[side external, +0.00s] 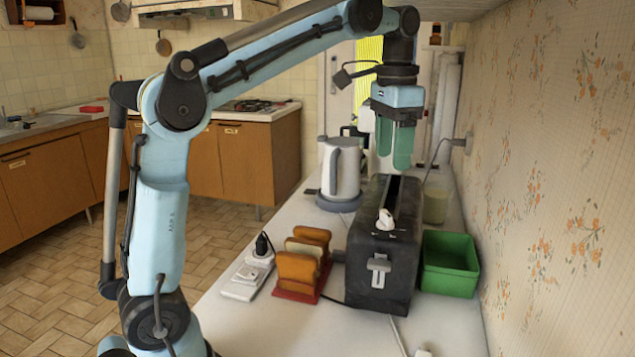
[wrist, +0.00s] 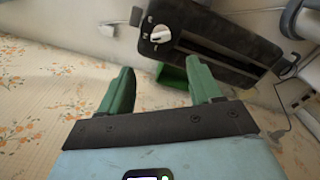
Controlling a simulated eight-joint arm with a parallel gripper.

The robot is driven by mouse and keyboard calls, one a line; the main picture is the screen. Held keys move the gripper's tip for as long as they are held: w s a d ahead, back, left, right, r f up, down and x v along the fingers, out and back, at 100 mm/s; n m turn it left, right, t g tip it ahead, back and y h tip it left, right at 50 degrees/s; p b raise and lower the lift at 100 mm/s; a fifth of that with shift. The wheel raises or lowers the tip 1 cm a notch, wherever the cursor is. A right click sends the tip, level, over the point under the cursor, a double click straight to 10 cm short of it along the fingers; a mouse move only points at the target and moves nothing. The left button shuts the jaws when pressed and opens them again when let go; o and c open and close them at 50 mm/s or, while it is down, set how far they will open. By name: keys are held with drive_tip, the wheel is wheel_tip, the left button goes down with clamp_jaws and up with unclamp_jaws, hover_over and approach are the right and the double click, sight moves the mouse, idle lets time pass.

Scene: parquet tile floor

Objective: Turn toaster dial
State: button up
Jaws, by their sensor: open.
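A black toaster (side external: 372,262) stands on the white counter with its long slot facing up. Its white dial (side external: 385,219) sits on the top near the front end, and a lever (side external: 379,268) is on the front face. In the wrist view the toaster (wrist: 225,45) is at the upper right, with the dial (wrist: 160,34) near its left end. My gripper (side external: 394,165) hangs above the far part of the toaster, fingers pointing down.
A green bin (side external: 449,262) is right of the toaster, close to the papered wall (side external: 560,160). Toast slices in a red rack (side external: 301,266), a power strip (side external: 247,276) and a kettle (side external: 341,170) stand to the left. A cord runs in front of the toaster.

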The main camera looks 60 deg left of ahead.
sight(387, 213)
drive_tip(key=shift+w+a+f, duration=0.1)
drive_tip(key=shift+f, duration=2.85)
drive_tip(key=shift+w+a+f, duration=0.1)
drive_tip(key=shift+f, duration=2.8)
drive_tip(key=shift+c, duration=0.5)
drive_tip(key=c, duration=0.9)
